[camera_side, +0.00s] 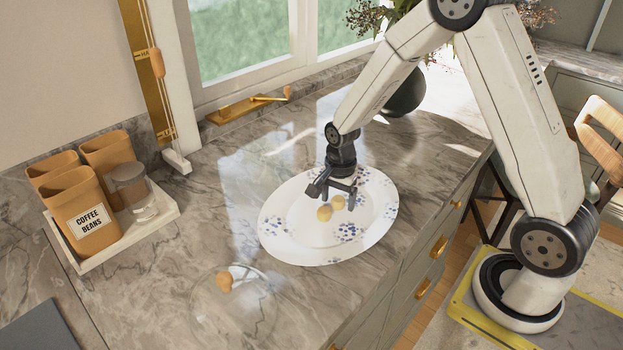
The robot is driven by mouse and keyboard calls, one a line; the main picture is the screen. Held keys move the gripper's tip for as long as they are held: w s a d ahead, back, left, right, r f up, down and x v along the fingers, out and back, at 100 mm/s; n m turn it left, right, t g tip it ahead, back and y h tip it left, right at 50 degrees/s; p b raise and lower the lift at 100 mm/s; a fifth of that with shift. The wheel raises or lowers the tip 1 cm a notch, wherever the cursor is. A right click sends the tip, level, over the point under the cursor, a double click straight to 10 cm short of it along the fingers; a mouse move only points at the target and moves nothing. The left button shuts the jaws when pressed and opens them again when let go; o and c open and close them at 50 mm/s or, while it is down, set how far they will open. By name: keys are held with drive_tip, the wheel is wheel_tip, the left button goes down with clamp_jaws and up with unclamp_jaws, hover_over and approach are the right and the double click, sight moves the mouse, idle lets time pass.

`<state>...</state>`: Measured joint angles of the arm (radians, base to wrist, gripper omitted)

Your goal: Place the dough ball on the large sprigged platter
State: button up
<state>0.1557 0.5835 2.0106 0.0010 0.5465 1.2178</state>
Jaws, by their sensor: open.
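The large sprigged platter (285,235) is white with blue sprigs and lies on the marble counter. Two small tan rounded lumps sit close together near its middle: a front-left dough ball (324,213) and a back-right lump (338,202). I cannot tell for sure which is the task's dough ball. My gripper (337,194) points down over the platter with its jaws open, just above and beside the lumps. The back lump appears partly below the fingers. I cannot tell whether a finger touches it.
A glass dome with a wooden knob (225,281) stands front left. A white tray (165,222) with tan canisters (83,215) and a glass jar (134,192) is at left. A dark vase (405,92) stands behind my arm. The counter left of the platter is clear.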

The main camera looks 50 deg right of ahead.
sight(339, 202)
drive_tip(key=shift+r, duration=0.1)
wheel_tip(339, 202, up, 12)
idle(0.9)
drive_tip(key=shift+s, duration=0.1)
idle(0.4)
drive_tip(key=s+a+f+n+t, duration=0.1)
drive_tip(key=s+a+n, duration=0.1)
drive_tip(key=n, duration=0.3)
drive_tip(key=s+a+f+n, duration=0.1)
drive_tip(key=s+a+n, duration=0.1)
drive_tip(key=s+n, duration=0.3)
drive_tip(key=s+a+f+n+t, duration=0.1)
drive_tip(key=s+a+f+n, duration=0.1)
drive_tip(key=s+n, duration=0.2)
drive_tip(key=shift+s+a+f+n+t, duration=0.1)
drive_tip(key=shift+s+n+t, duration=0.15)
drive_tip(key=shift+n, duration=0.65)
